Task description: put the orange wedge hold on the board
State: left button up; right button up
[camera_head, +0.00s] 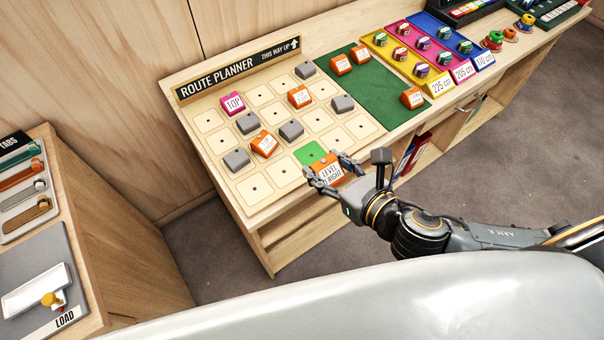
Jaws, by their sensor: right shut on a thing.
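An orange wedge hold (329,174) with a white label reading "LEVEL" and "RIGHT" is between the fingers of my right gripper (328,172). The gripper is shut on it, at the front edge of the route planner board (228,177). A green square (310,153) on the board shows just behind the hold. I cannot tell whether the hold touches the board. Two other orange holds (299,96) (264,143), a pink "TOP" hold (232,103) and several grey holds (291,130) sit on the board. My left gripper is not in view.
A green mat (365,90) right of the board bears orange holds at its back and front right (412,98). Yellow, pink and blue trays (437,77) with small round items stand further right. A side cabinet (120,215) with a grey LOAD mat is at left.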

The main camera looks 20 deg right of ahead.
jog(key=w+f+b, duration=0.3)
jog(key=w+b, duration=0.2)
jog(key=b, duration=0.4)
send_over(311, 154)
jog(key=f, duration=0.6)
jog(key=shift+s+f, duration=0.2)
jog(key=shift+s, duration=0.2)
jog(key=shift+w+f, duration=0.3)
jog(key=shift+f, duration=0.1)
notch_tip(311, 154, down, 3)
jog(key=shift+r, duration=0.15)
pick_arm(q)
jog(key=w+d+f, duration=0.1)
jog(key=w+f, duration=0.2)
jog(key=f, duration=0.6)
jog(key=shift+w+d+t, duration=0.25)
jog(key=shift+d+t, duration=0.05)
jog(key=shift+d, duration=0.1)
pick_arm(e)
jog(key=shift+f, duration=0.2)
